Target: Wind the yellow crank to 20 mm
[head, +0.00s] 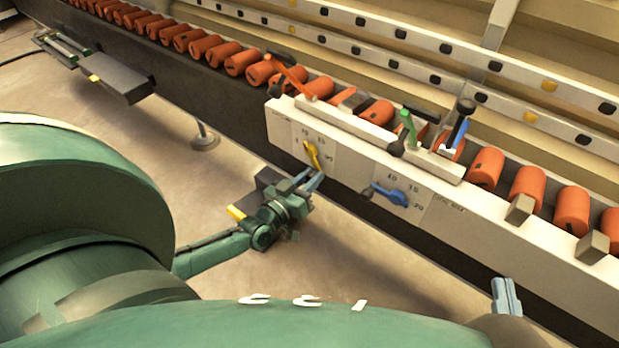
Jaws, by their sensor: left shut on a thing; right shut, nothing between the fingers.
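The yellow crank (311,153) sits on a white dial plate on the front of the pale rail housing. Marks 10 and 15 are legible above it; a mark to its right is too small to read surely. The crank slants from upper left to lower right. My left gripper (316,179) reaches up from below and is shut at the crank's lower end, with the handle end hidden between its fingers. The exact reading cannot be told. My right gripper (507,296) is shut and empty at lower right, apart from the housing.
A blue crank (390,194) with a dark knob is on a second dial right of the yellow one. Red, green and blue levers (408,128) stand on top of the housing. Orange rollers (487,167) line the conveyor behind.

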